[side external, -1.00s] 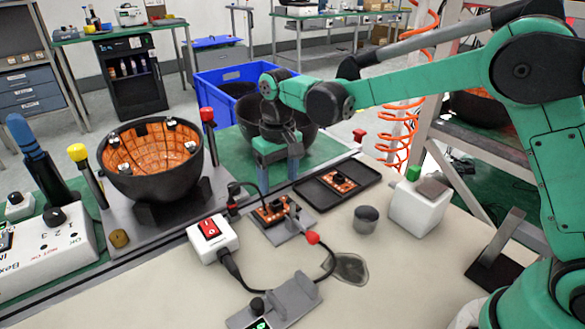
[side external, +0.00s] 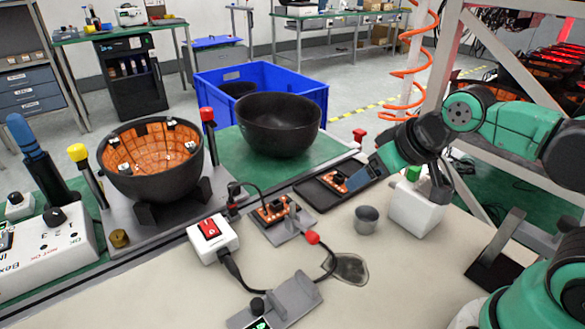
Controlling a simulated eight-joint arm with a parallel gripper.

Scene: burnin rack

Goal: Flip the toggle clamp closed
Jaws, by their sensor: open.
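The toggle clamp (side external: 291,212) is on a small grey fixture plate at the middle of the bench. Its lever ends in a red tip (side external: 312,237), pointing toward the front right and low over the bench. An orange circuit board (side external: 271,211) lies on the fixture beside the clamp. Whether the clamp presses on the board is too small to tell. My gripper (side external: 396,186) is open, to the right of and behind the clamp, apart from it. One blue finger hangs over the black tray, the other is near the white box.
A black tray (side external: 312,194) with another orange board lies behind the fixture. A grey cup (side external: 366,219) and a white box (side external: 415,213) stand to the right. A red-switch box (side external: 213,238) with a cable is left. Dark bowls (side external: 279,125) stand behind.

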